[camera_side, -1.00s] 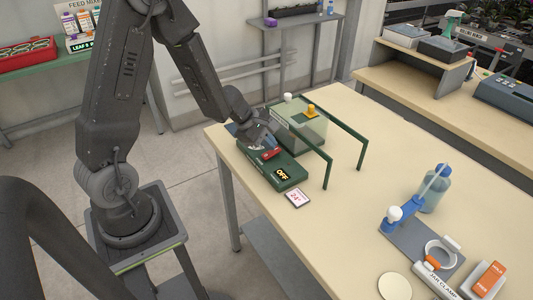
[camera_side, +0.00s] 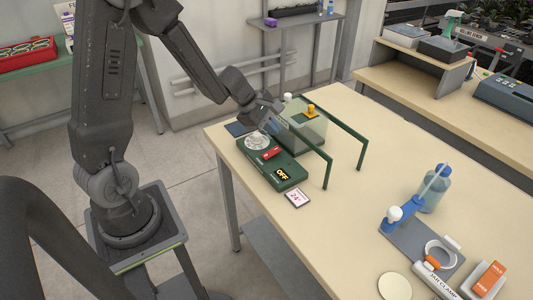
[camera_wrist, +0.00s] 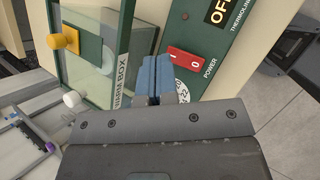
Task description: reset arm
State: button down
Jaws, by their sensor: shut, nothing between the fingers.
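My gripper (camera_side: 279,120) is shut and empty. It hangs in the air above the back end of a green control unit (camera_side: 291,172) on the table. In the wrist view my blue fingertips (camera_wrist: 154,78) are together, in front of the unit and the warm box (camera_wrist: 90,50). The unit has a red power switch (camera_side: 271,153), a pale round dial (camera_side: 257,141) and a display reading OFF (camera_side: 283,174). In the wrist view the fingers and gripper body cover part of the dial (camera_wrist: 183,91); the switch (camera_wrist: 189,57) is clear.
A card reading 24° (camera_side: 297,198) lies in front. A jar clamp (camera_side: 440,256), a bottle (camera_side: 435,189) and a round disc (camera_side: 395,286) occupy the right side. Open tabletop lies between.

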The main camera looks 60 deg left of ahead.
jog(key=shift+r, duration=0.15)
jog(key=s+d+r+m, duration=0.6)
jog(key=d+r+m, duration=0.5)
jog(key=s+r+m+y, duration=0.1)
jog(key=s+r+m, duration=0.1)
jog(key=s+m, duration=0.3)
jog(key=s+r+m+y, duration=0.2)
jog(key=s+m, duration=0.4)
jog(key=s, duration=0.3)
jog(key=shift+r+m+y, duration=0.3)
jog(key=shift+r, duration=0.25)
jog(key=shift+d, duration=0.15)
